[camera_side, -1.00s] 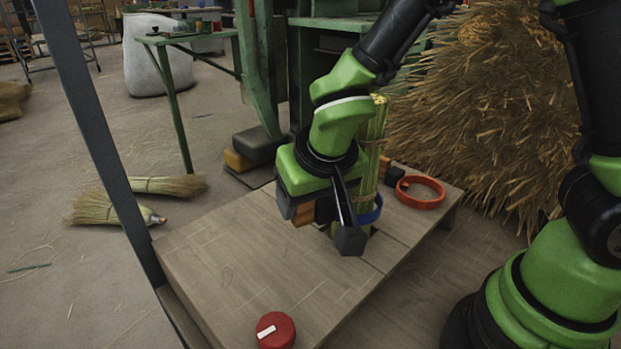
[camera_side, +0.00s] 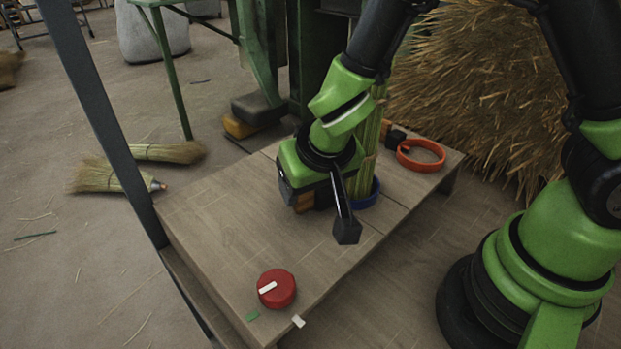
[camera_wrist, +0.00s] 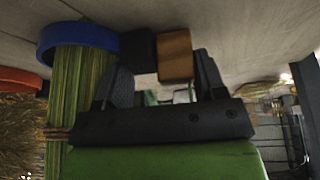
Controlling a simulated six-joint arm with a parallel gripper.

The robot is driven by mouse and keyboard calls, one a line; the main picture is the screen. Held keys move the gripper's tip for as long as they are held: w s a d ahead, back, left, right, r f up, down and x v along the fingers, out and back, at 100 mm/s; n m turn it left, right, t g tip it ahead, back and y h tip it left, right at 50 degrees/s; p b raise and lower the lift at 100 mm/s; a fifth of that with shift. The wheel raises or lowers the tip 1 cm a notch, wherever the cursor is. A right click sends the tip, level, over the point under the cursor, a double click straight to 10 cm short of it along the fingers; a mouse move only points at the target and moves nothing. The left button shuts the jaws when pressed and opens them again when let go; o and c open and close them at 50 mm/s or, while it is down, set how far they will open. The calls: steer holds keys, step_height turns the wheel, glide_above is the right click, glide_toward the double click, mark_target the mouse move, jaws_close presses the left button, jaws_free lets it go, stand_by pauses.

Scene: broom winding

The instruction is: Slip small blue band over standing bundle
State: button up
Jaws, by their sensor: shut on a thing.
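The blue band (camera_side: 366,193) is around the foot of the standing bundle (camera_side: 363,172), low at the tabletop; I cannot tell whether it touches the wood. The bundle stands upright, partly hidden behind my gripper (camera_side: 325,203). In the wrist view, which is upside down, the blue band (camera_wrist: 76,37) circles the green-yellow stalks (camera_wrist: 78,95). A black block (camera_wrist: 138,50) and a wooden block (camera_wrist: 175,55) stick out from the band's side. My gripper (camera_wrist: 166,70) is shut on the wooden block of the band, beside the bundle.
A larger orange band (camera_side: 421,155) with a black block lies on the table behind the bundle. A red round tin (camera_side: 276,288) sits at the near corner of the wooden table (camera_side: 235,225). A big straw heap (camera_side: 480,90) is beyond. The table's left half is clear.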

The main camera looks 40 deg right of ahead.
steer(key=shift+d, duration=0.1)
steer(key=shift+r, duration=0.2)
steer(key=shift+n, duration=0.3)
stand_by(0.3)
